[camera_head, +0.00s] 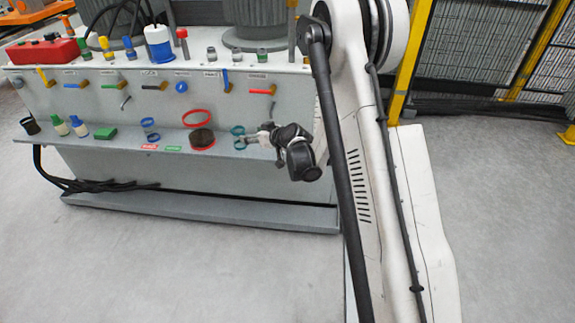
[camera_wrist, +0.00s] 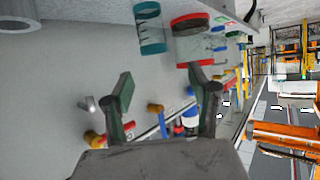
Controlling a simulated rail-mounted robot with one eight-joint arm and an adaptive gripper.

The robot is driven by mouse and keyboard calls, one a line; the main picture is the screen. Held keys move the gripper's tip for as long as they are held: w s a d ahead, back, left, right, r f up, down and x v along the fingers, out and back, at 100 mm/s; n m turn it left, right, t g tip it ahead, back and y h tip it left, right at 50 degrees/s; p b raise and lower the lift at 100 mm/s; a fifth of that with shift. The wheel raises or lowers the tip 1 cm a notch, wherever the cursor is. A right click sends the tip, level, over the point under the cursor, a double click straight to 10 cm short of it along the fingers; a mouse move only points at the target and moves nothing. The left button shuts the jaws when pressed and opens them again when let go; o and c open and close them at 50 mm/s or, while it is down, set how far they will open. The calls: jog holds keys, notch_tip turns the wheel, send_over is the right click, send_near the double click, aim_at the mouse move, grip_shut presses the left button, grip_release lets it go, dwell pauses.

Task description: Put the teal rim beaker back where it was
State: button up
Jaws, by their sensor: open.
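The teal rim beaker (camera_head: 239,138) is a small clear beaker on the front ledge of the grey cabinet, near the ledge's right part. It also shows in the wrist view (camera_wrist: 151,38), at the top, ahead of the fingertips. My gripper (camera_head: 263,135) is just right of the beaker in the head view and partly hides the ledge there. In the wrist view my gripper (camera_wrist: 163,82) has its two fingers spread, with nothing held between them and the beaker apart from them.
A larger red-rimmed beaker (camera_head: 200,131) with dark contents stands left of the teal one. Blue-rimmed beakers (camera_head: 150,130), a green block (camera_head: 106,133) and small bottles (camera_head: 78,126) stand farther left. Handles and levers (camera_head: 181,88) stick out of the panel above the ledge.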

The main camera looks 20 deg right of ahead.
jog(key=s+a+r+m+g+h, duration=0.1)
jog(key=s+a+r, duration=0.1)
jog(key=s+r, duration=0.75)
jog(key=s+a+r+m+g+h, duration=0.1)
jog(key=s+a+r+g, duration=0.15)
jog(key=s+r, duration=0.75)
jog(key=s+d+r+m+g+h, duration=0.1)
jog(key=s+m+h, duration=0.1)
jog(key=s, duration=2.3)
jog(key=shift+s+d+r+g+h, duration=0.25)
jog(key=shift+s+r+g+h, duration=0.05)
jog(key=shift+r+g, duration=0.05)
jog(key=shift+r, duration=0.15)
notch_tip(320, 180, up, 15)
jog(key=p, duration=1.5)
